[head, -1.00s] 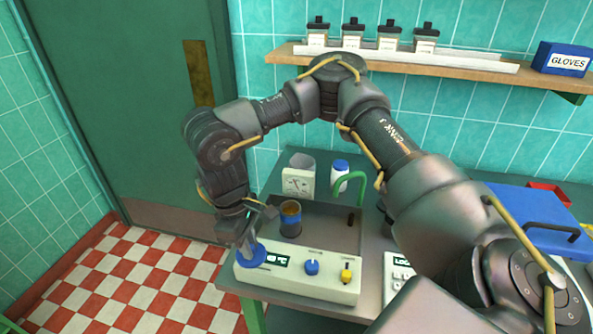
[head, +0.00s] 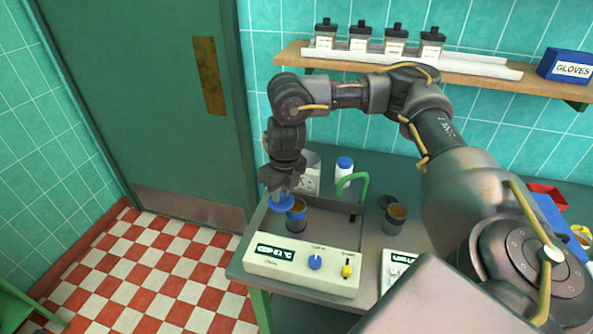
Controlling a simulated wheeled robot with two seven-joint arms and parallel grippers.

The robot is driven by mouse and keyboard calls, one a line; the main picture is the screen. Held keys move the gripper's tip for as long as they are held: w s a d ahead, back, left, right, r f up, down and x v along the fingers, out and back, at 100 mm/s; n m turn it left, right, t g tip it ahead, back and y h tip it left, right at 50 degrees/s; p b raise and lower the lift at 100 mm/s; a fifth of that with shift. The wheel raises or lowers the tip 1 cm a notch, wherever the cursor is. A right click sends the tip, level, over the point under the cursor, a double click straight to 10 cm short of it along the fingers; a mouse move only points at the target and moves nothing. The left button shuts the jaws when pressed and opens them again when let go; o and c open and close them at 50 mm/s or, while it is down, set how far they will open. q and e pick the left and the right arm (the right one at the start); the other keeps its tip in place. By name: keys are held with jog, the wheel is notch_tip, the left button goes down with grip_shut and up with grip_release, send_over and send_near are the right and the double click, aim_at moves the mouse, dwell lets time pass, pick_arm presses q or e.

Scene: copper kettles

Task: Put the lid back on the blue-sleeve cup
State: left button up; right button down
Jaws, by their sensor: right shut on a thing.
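My right gripper (head: 281,190) points down and is shut on the blue lid (head: 280,205). The blue-sleeve cup (head: 297,224) stands upright and open in the grey bath of the white control unit, with brown contents showing at its mouth. The lid is just left of the cup's mouth in the head view and overlaps its left edge. It looks held above the rim, though I cannot tell the exact gap. My left gripper is not in view.
A green curved handle or pipe (head: 352,182) rises beside the bath, right of the cup. A white bottle with a blue cap (head: 344,170) and a white dial box (head: 308,180) stand behind. Another open cup (head: 396,217) stands on the table at right. The control panel (head: 300,266) lies in front.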

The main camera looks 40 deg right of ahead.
jog(key=d+r+n+y+p, duration=0.1)
jog(key=d+n, duration=0.5)
jog(key=n, duration=0.3)
jog(key=shift+w+r+n+g+p, duration=0.25)
jog(key=shift+r+n+g+p, duration=0.05)
jog(key=shift+r+n+p, duration=0.1)
jog(key=shift+f, duration=0.25)
notch_tip(320, 180, down, 6)
jog(key=b, duration=0.6)
jog(key=shift+a+p, duration=0.15)
jog(key=shift+p, duration=0.15)
dwell(0.7)
jog(key=shift+f, duration=0.15)
dwell(0.7)
